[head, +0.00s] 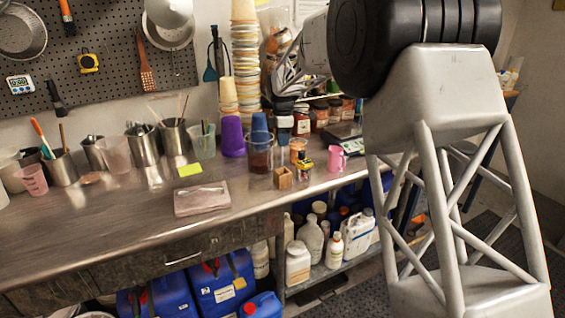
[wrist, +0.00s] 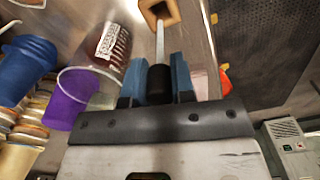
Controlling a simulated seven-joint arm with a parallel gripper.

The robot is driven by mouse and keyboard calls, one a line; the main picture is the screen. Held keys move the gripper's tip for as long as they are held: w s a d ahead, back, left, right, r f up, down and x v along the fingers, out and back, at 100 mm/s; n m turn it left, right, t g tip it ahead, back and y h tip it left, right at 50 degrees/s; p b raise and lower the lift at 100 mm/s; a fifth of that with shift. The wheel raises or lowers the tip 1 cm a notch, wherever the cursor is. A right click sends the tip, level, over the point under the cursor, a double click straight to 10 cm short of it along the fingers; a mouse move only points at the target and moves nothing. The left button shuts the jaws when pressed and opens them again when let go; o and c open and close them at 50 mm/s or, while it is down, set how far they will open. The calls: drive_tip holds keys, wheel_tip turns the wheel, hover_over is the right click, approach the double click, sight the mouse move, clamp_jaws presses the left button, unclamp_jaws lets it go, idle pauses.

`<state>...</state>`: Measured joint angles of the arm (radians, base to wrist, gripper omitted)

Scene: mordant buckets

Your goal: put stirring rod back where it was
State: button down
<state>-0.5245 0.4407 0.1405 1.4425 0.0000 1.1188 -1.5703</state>
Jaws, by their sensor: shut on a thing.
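My gripper (wrist: 160,82) is shut on the black handle of the stirring rod (wrist: 159,42). Its two blue fingers press the handle from either side in the wrist view. The pale, thin shaft runs away from the fingers toward a small wooden block (wrist: 165,10) with a square opening. The shaft's far end overlaps that opening, but I cannot tell whether it is inside or above it. In the head view, my gripper (head: 284,106) is over the back right of the bench, above the wooden block (head: 284,178) near the front edge. The rod is hard to make out there.
The steel bench (head: 120,235) is clear at front left.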

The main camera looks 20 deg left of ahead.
drive_tip(key=shift+f, duration=1.1)
drive_tip(key=shift+f, duration=0.1)
drive_tip(key=shift+f, duration=2.45)
drive_tip(key=shift+f, duration=0.15)
drive_tip(key=c, duration=1)
unclamp_jaws()
drive_tip(key=shift+o, duration=0.2)
drive_tip(key=shift+r, duration=0.2)
drive_tip(key=shift+r, duration=6)
